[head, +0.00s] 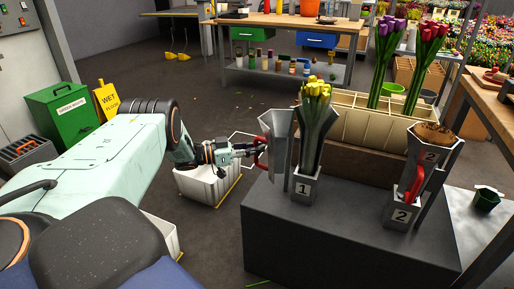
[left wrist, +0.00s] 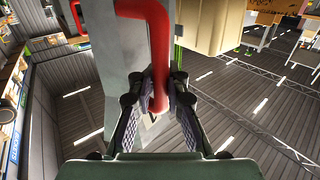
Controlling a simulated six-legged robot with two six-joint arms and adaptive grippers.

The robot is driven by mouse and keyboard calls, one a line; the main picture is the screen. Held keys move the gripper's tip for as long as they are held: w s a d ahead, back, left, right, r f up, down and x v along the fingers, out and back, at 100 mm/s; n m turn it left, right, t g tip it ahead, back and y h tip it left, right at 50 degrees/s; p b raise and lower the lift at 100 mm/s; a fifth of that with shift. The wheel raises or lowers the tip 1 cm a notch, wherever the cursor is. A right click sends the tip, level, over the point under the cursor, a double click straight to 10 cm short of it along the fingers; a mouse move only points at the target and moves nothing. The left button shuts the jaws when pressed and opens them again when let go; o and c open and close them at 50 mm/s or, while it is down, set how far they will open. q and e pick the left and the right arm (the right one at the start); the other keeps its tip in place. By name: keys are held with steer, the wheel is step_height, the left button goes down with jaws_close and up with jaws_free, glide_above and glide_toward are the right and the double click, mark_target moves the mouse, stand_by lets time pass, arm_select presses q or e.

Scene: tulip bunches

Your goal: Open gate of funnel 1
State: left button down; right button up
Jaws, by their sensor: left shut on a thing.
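Funnel 1 (head: 303,190) stands on the dark grey block, marked with a 1. Yellow tulips (head: 316,92) stand upright in it, their green stems exposed at the front. Its grey gate (head: 280,138) stands out to the left of the stems, with the red handle (head: 262,154) on its left side. My left gripper (head: 257,150) is shut on this handle. In the left wrist view, the red handle (left wrist: 159,60) comes down between the closed fingers (left wrist: 158,105), in front of the grey gate metal (left wrist: 105,65). My right gripper is not in view.
Funnel 2 (head: 401,212), with a red handle and brown contents, stands at the right of the block (head: 340,240). A cream divided crate (head: 362,128) with purple and red tulips is behind. A white crate (head: 205,187) sits on the floor below my left arm.

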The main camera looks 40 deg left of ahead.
arm_select(q)
steer(key=shift+a+f, duration=0.1)
steer(key=shift+a, duration=0.45)
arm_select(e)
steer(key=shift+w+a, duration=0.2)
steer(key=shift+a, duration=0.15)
arm_select(q)
steer(key=c, duration=1.4)
jaws_free()
steer(key=shift+d, duration=0.1)
steer(key=shift+o, duration=0.3)
steer(key=shift+w+d, duration=0.1)
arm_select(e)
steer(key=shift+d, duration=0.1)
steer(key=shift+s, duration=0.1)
arm_select(q)
steer(key=v, duration=1.2)
